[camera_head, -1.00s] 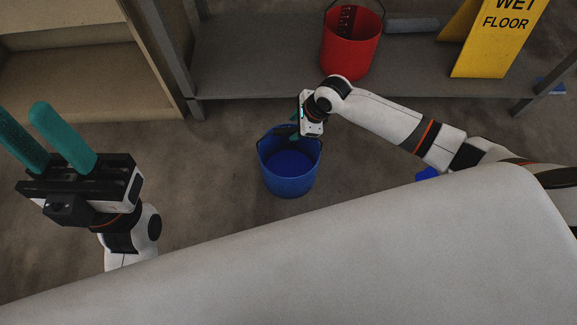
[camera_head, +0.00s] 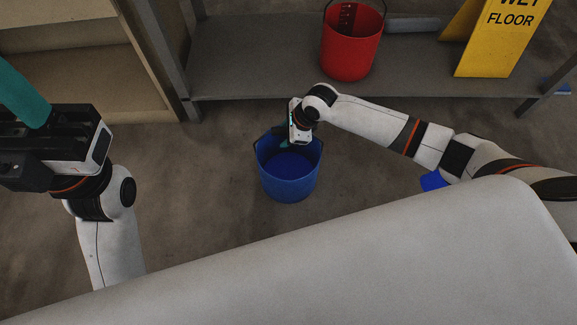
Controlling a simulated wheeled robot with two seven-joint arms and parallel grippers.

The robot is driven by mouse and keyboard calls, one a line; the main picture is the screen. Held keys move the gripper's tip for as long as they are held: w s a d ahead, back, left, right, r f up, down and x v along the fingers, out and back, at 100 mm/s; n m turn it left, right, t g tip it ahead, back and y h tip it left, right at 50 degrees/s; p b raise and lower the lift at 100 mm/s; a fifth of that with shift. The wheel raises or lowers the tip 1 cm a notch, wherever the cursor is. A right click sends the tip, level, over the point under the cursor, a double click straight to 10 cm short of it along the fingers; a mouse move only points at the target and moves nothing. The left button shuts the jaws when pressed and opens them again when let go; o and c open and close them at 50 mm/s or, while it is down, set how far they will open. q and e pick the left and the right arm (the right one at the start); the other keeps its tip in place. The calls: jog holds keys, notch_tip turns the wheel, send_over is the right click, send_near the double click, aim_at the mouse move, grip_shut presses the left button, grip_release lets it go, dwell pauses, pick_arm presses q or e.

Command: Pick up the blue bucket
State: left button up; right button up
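The blue bucket (camera_head: 289,184) stands upright on the floor in the middle of the head view, its open top facing up. My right gripper (camera_head: 286,144) points down at the bucket's far rim, right of its middle. Only a little of its teal fingers shows against the bucket's inside. The gripper body hides the rest, so I cannot tell whether they touch or grip the rim. My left gripper (camera_head: 20,92) is at the far left, well away from the bucket. One teal finger shows, cut by the frame edge, with nothing visible held.
A red bucket (camera_head: 350,48) and a yellow wet floor sign (camera_head: 497,38) stand on a low grey shelf (camera_head: 250,62) behind the blue bucket. A blue object (camera_head: 433,181) is partly hidden by my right arm. Bare floor surrounds the bucket.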

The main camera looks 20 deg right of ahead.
grip_shut()
dwell(1.1)
